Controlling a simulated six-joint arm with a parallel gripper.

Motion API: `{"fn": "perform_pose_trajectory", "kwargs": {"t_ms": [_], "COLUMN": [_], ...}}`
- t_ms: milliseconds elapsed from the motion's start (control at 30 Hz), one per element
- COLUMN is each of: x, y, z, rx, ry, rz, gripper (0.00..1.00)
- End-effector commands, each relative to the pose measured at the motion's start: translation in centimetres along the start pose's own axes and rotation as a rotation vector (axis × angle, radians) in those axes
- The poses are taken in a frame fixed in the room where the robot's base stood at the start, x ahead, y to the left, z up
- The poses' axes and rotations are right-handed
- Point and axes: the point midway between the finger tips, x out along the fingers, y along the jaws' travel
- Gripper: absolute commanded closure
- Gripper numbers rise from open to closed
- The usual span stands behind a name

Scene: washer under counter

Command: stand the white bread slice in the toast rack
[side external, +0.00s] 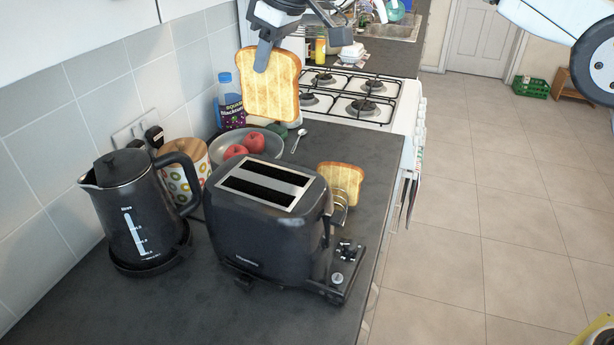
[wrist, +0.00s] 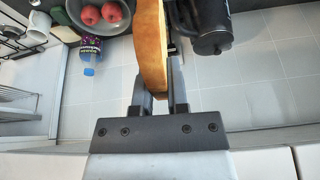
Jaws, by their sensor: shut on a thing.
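My gripper (side external: 263,62) is shut on a bread slice (side external: 270,88), golden with a brown crust, held upright above the counter behind the toaster. In the wrist view my gripper (wrist: 160,88) has the slice (wrist: 152,45) nearly edge-on between its fingers. The toast rack (side external: 341,208) shows as thin wire loops just right of the toaster, which hides most of it. A second bread slice (side external: 342,182) stands upright at the rack, its lower part partly covered by the wires. The held slice is well above and apart from the rack.
A black toaster (side external: 262,235) with empty-looking slots stands between camera and rack. A kettle (side external: 135,210) is at left. A bowl (side external: 272,148) with red apples, a bottle (side external: 229,100) and a spoon (side external: 298,140) lie behind. The hob (side external: 350,100) is farther back.

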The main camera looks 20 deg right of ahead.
Motion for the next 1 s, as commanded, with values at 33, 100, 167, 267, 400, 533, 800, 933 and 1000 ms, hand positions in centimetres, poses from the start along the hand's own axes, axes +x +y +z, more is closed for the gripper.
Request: {"fn": "perform_pose_trajectory", "kwargs": {"t_ms": [33, 100, 167, 267, 400, 533, 800, 933, 1000], "x": [-0.1, -0.3, -0.4, -0.8, -1.3, -2.0, -0.8, 1.2, 2.6], "y": [1.0, 1.9, 2.8, 4.2, 6.5, 8.6, 10.6, 10.6, 10.6], "z": [0.5, 0.9, 1.4, 2.1, 3.5, 4.9, 7.2, 8.0, 8.5], "rx": [-0.005, -0.018, -0.031, -0.054, -0.090, -0.129, -0.179, -0.179, -0.180], "ry": [-0.006, -0.011, -0.016, -0.023, -0.038, -0.050, -0.075, -0.083, -0.087], "rz": [-0.002, -0.006, -0.010, -0.017, -0.028, -0.040, -0.054, -0.052, -0.051], "gripper": [1.00, 1.00, 1.00, 1.00, 1.00, 1.00, 1.00, 1.00, 1.00]}}
